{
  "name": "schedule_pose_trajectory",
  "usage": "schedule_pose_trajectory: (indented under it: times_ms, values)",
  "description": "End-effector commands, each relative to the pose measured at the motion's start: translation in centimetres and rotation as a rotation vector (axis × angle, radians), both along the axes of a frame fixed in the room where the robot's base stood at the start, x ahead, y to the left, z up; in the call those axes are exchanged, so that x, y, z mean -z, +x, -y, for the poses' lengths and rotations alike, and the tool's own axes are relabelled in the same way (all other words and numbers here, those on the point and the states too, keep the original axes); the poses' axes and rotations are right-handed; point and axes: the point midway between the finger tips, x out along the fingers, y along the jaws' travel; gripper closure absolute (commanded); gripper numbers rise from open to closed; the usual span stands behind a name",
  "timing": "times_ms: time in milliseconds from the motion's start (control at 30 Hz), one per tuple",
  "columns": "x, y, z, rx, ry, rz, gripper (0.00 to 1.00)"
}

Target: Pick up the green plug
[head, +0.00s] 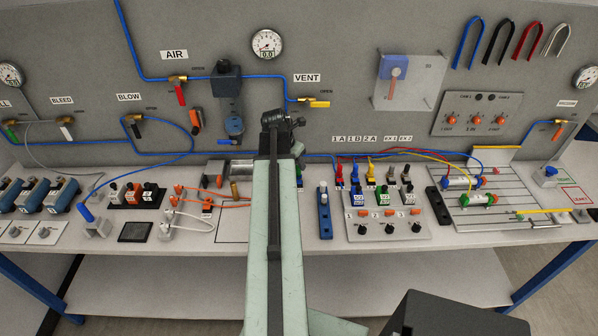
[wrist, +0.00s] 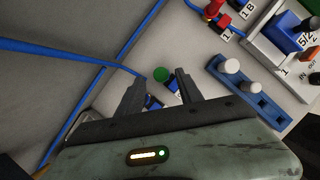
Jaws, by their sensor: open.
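The green plug (wrist: 161,75) shows in the wrist view as a round green top between the fingers of my gripper (wrist: 160,80). A small blue part (wrist: 173,84) shows beside it. My gripper is open, with one dark finger on each side of the green top; the fingers look apart from it. I cannot tell how far it is from the plug in depth. In the head view my arm stands in front of this part of the bench, and the gripper and most of that spot are hidden.
A blue rail with white knobs (wrist: 250,92) lies right of my gripper; it also shows in the head view (head: 325,220). Right of it is a valve panel (head: 385,228) with coloured plugs. Blue hose (wrist: 85,57) runs along the left in the wrist view.

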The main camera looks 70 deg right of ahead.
Motion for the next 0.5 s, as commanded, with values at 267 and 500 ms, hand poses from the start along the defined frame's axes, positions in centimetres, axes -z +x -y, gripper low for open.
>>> schedule_pose_trajectory:
  times_ms: [267,500]
  values:
    - [4.5,-0.3,1.4,0.000,0.000,0.000,0.57]
    - [4.1,-0.3,1.4,-0.001,0.000,0.000,0.65]
